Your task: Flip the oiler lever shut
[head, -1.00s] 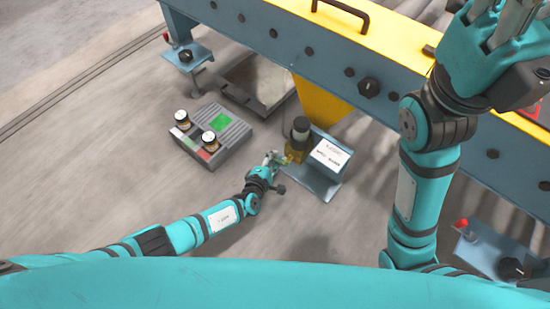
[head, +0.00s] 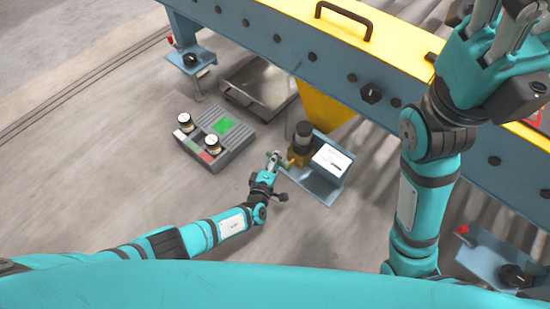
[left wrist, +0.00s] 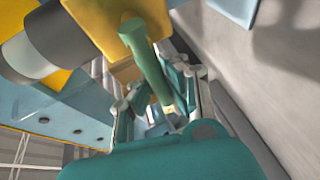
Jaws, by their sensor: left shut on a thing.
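The oiler (head: 302,140) has a dark cylinder above a yellow block and stands on a blue-grey bracket beside the yellow frame leg. Its green lever (left wrist: 150,62) sticks out from a round hub on the yellow block (left wrist: 117,38) in the left wrist view. The lever slants down to the right between my left fingers. My left gripper (head: 274,158) is just left of the block and shut on the lever; it fills the middle of the left wrist view (left wrist: 165,105). My right gripper (head: 502,20) is raised at the top right, its fingertips cut off by the frame.
A metal tray (head: 262,85) lies behind. A blue and yellow frame (head: 330,70) crosses the back. Floor at lower left is clear.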

